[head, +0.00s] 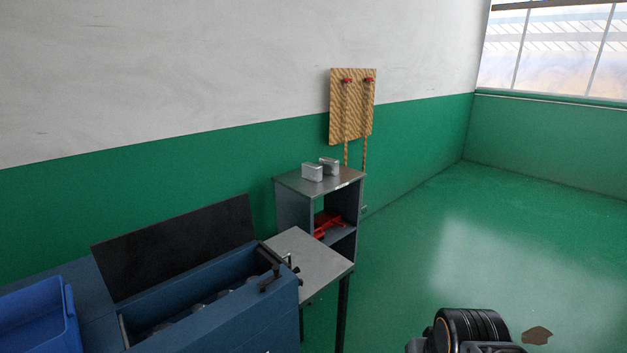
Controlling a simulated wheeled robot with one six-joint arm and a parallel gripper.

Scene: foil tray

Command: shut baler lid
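The blue baler (230,318) stands at the lower left, partly cut off by the bottom edge. Its dark lid (180,248) is raised and leans back towards the wall, so the top is open. Greyish lumps (205,306) show inside the opening. A dark handle or latch part (271,268) sits at the baler's right end. A black ribbed part of my arm shows at the bottom right, well to the right of the baler. My gripper is not in this view.
A blue bin (38,315) stands left of the baler. A small grey table (310,262) adjoins its right side. Behind it, a grey shelf unit (293,207) holds two silvery blocks (312,172) and a red object (328,224). The green floor at right is mostly clear, with one brown scrap (537,335).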

